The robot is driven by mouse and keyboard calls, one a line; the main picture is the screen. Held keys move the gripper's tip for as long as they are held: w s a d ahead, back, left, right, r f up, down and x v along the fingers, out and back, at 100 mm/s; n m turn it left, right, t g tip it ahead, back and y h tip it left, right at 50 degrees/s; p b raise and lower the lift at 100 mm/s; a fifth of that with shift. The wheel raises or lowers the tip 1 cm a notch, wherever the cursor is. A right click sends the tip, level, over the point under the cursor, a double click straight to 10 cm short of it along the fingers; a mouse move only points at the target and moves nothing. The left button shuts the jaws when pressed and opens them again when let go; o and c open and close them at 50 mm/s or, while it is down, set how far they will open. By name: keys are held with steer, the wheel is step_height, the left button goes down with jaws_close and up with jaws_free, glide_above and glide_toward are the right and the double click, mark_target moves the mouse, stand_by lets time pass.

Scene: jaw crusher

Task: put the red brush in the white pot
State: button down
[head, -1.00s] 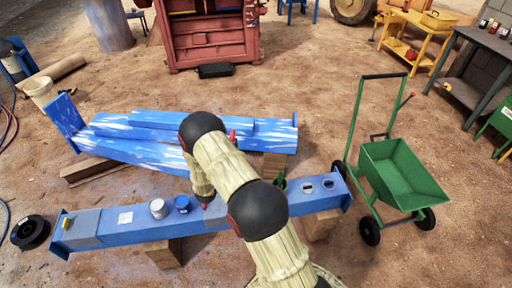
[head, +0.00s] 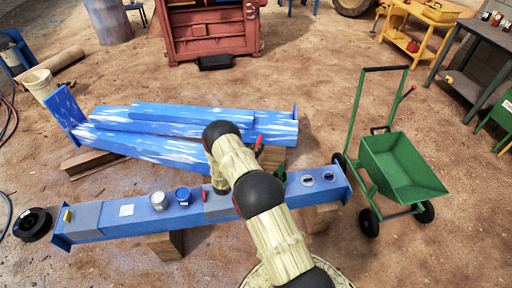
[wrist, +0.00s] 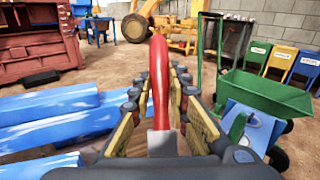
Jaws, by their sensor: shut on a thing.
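The red brush (wrist: 160,80) stands up between the fingers of my gripper (wrist: 161,112) in the wrist view, red handle upward, with a pale metal part low between the pads. My gripper is shut on it. In the head view a red piece of the brush handle (head: 259,143) shows to the right of my arm; the gripper itself is mostly hidden behind the arm. The white pot (head: 159,202) stands upright on the blue beam, left of my arm and apart from the brush. A blue pot (head: 183,196) stands just right of the white pot.
The blue beam (head: 90,229) rests on wooden blocks. Two small round items (head: 307,180) lie at its right end. Stacked blue beams (head: 150,148) lie behind. A green wheelbarrow (head: 402,168) stands right. Open dirt lies in front of the beam.

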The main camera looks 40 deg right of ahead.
steer(key=shift+f+b, duration=2.3)
steer(key=shift+f, duration=2.35)
steer(key=c, duration=1.7)
jaws_free()
steer(key=shift+o, duration=0.4)
steer(key=v, duration=1)
steer(key=shift+f, duration=0.1)
